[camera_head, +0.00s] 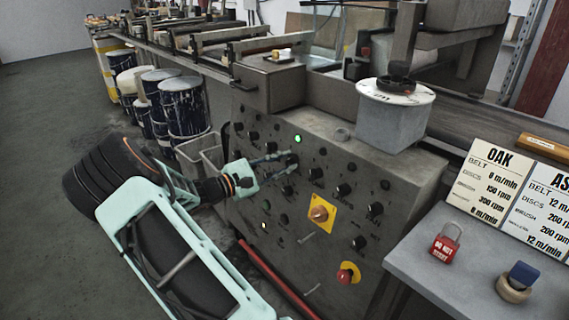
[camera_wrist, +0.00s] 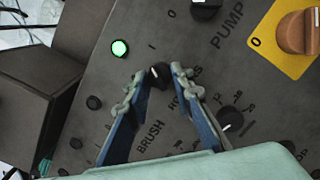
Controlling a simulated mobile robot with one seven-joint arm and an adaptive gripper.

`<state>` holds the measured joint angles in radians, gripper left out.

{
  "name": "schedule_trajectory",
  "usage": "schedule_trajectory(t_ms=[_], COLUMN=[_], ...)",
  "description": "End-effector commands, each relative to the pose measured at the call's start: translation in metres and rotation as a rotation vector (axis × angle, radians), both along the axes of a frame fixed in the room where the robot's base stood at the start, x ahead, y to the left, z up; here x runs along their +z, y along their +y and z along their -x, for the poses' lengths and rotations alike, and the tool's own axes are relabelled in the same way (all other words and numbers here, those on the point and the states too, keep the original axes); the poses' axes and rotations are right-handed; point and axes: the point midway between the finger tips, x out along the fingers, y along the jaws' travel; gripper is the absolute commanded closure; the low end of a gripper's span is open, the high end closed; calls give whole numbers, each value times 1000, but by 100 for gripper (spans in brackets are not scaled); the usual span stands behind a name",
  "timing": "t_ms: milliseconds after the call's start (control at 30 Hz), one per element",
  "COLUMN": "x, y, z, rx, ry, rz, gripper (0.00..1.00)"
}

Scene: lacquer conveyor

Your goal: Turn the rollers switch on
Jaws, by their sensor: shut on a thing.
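The control panel (camera_head: 330,190) is a grey sloped face with several black knobs and lamps. The rollers switch (camera_wrist: 159,72) is a small black knob with a pale mark, beside partly hidden lettering that starts with "RO". "I" and "O" marks are printed near it. My gripper (camera_wrist: 160,76) has one fingertip on each side of this knob and is shut on it. In the head view my gripper (camera_head: 289,159) reaches the panel from the left, and its fingers partly hide the knob. A green lamp (camera_wrist: 119,48) near the knob is lit; it also shows in the head view (camera_head: 298,139).
Other black knobs sit close by, including the pump knob (camera_wrist: 206,9) and one beside the brush lettering (camera_wrist: 230,118). An orange switch (camera_head: 319,213) and a red button (camera_head: 347,274) are lower on the panel. A grey side table (camera_head: 465,285) holds a red padlock (camera_head: 445,243).

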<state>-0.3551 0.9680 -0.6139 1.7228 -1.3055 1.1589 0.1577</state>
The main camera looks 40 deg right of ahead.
Motion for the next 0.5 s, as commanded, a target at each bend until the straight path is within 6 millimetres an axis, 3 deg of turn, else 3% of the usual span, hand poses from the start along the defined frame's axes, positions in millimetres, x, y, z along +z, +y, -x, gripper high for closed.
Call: schedule_trajectory(t_ms=[267,300,433,500], x=[-1,-1,-1,-1], y=[0,0,0,0], z=[0,0,0,0], rx=[1,1,1,0], ry=[-1,-1,0,0], rz=[-2,-2,-2,-1], gripper=[100,74,61,61])
